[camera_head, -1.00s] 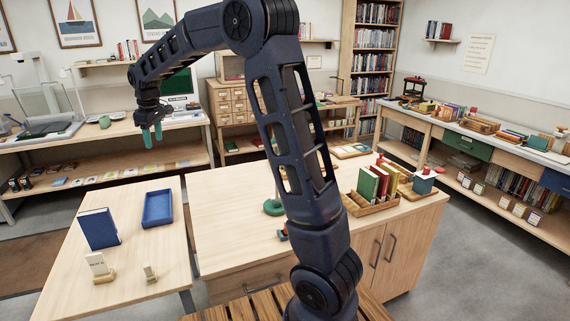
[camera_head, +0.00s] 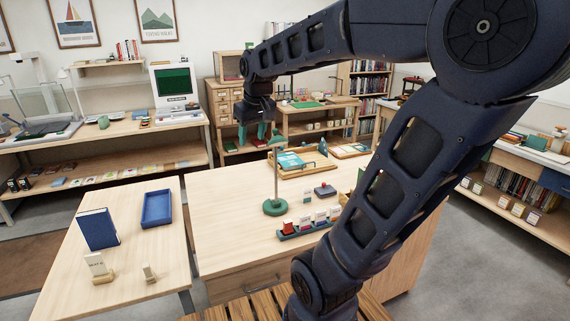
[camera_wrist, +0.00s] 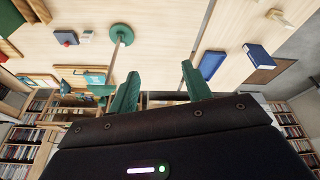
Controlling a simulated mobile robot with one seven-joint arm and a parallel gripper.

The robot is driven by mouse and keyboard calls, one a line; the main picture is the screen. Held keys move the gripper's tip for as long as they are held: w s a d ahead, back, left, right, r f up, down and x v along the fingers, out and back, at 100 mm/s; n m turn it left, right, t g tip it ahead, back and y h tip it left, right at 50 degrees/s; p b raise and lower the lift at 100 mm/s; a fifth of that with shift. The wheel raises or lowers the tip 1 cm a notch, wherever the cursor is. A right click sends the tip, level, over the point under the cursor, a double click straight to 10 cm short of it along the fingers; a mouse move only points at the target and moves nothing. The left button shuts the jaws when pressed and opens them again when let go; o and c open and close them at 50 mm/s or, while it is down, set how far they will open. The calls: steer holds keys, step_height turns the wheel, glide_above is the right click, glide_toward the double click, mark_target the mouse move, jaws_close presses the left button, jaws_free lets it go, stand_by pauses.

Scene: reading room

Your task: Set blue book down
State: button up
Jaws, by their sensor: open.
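The blue book (camera_head: 98,229) stands upright on the light wooden table (camera_head: 65,268) at the left. It also shows in the wrist view (camera_wrist: 257,57). My gripper (camera_head: 252,137) has green fingers. It is open and empty, raised above the back left of the middle counter, well to the right of and behind the book. In the wrist view its two fingers (camera_wrist: 165,92) are spread with nothing between them.
A blue tray (camera_head: 157,222) lies behind and right of the book. A green-based stand (camera_head: 275,207) and small items occupy the middle counter (camera_head: 222,228).

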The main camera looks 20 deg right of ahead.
steer(key=s+d+f+m, duration=0.1)
steer(key=s+d+f, duration=0.1)
steer(key=s, duration=0.3)
steer(key=s+d+f+m+t, duration=0.1)
steer(key=s+d+f+m, duration=0.1)
steer(key=s, duration=0.4)
steer(key=shift+s+d+f+m+h, duration=0.2)
steer(key=shift+d+f+m+h, duration=0.1)
steer(key=shift+d+f, duration=0.45)
